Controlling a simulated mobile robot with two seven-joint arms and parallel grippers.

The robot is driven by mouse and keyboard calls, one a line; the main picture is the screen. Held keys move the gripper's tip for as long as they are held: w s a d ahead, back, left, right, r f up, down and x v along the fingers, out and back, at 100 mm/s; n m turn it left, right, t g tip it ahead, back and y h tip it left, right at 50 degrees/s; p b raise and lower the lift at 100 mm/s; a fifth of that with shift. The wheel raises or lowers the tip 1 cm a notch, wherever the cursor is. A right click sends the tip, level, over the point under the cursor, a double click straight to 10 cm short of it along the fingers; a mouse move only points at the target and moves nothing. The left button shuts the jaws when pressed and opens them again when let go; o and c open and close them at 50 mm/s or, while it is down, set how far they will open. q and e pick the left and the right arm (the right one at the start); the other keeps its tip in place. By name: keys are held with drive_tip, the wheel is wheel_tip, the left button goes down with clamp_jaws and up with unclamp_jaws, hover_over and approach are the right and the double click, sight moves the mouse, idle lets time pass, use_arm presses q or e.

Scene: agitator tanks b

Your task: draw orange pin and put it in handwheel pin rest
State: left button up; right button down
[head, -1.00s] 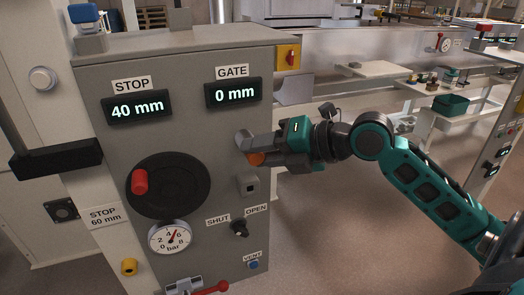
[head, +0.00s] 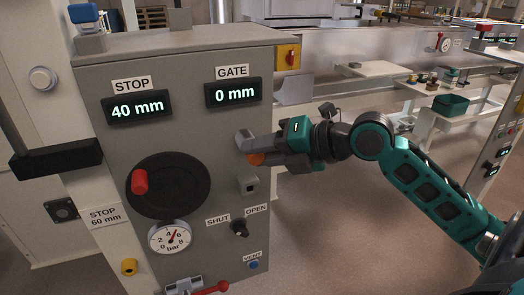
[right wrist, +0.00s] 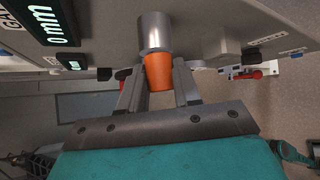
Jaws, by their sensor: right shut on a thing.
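The orange pin (head: 256,159) shows as a small orange end at the right side of the grey panel. In the right wrist view the orange pin (right wrist: 159,72) sits between the two fingers, against a grey metal cylinder (right wrist: 155,32) at the panel. My right gripper (head: 252,150) is shut on the pin, and its fingers hide part of it. The black handwheel (head: 182,186) with a red knob (head: 140,182) is left of the gripper. A small grey block with a dark hole (head: 248,185) is just below the gripper; I cannot tell whether it is the pin rest.
A gauge (head: 169,237), a SHUT/OPEN selector (head: 240,228) and a blue VENT button (head: 254,265) are lower on the panel. Displays read STOP 40 mm (head: 138,107) and GATE 0 mm (head: 233,93). A red-handled valve (head: 205,288) is at the bottom. Floor right of the panel is clear.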

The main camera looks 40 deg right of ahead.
drive_tip(key=shift+s+a, duration=0.15)
drive_tip(key=shift+s, duration=0.45)
idle(0.3)
drive_tip(key=c, duration=1.4)
unclamp_jaws()
clamp_jaws()
drive_tip(key=s, duration=0.2)
drive_tip(key=s+a, duration=0.1)
drive_tip(key=s, duration=0.2)
drive_tip(key=shift+a+p, duration=0.1)
drive_tip(key=shift+p, duration=0.3)
